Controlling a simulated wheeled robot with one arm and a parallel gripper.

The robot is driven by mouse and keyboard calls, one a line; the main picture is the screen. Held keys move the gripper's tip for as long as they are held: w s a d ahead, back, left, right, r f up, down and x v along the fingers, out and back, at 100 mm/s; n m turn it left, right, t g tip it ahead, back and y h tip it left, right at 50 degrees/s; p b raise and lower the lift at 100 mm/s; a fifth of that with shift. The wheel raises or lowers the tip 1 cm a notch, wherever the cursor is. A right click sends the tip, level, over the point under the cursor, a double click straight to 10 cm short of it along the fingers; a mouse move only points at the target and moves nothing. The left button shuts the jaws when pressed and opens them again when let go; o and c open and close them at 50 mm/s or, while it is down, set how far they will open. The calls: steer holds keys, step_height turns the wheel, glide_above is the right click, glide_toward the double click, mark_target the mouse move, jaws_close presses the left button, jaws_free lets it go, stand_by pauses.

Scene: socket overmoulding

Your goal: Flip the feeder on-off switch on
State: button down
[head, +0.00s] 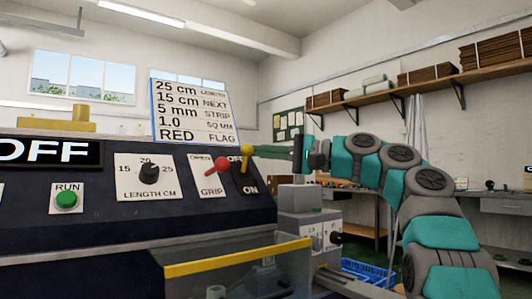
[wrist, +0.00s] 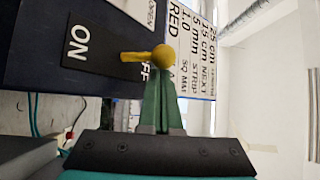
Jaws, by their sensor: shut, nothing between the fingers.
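The feeder on-off switch (head: 246,160) is a yellow lever with a ball knob on a dark plate, right of the red grip lever. Its knob points up, at the OFF end, with the ON label below it. In the wrist view the yellow knob (wrist: 162,56) lies beside the partly covered OFF label, and ON is at the left. My gripper (head: 256,151) has green fingers, shut and empty, reaching in from the right. In the wrist view my fingertips (wrist: 160,76) are right at the knob; whether they touch it I cannot tell.
The red grip lever (head: 222,162) stands close left of the switch. A length dial (head: 149,173) and green run button (head: 66,199) are further left. An instruction card (head: 194,112) stands behind the panel top. A yellow-edged clear guard (head: 238,257) is below.

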steer(key=shift+s+d+f+n+y+b, duration=0.1)
steer(key=shift+s+d+n+y+b, duration=0.15)
steer(key=shift+n+y+b, duration=0.35)
stand_by(1.1)
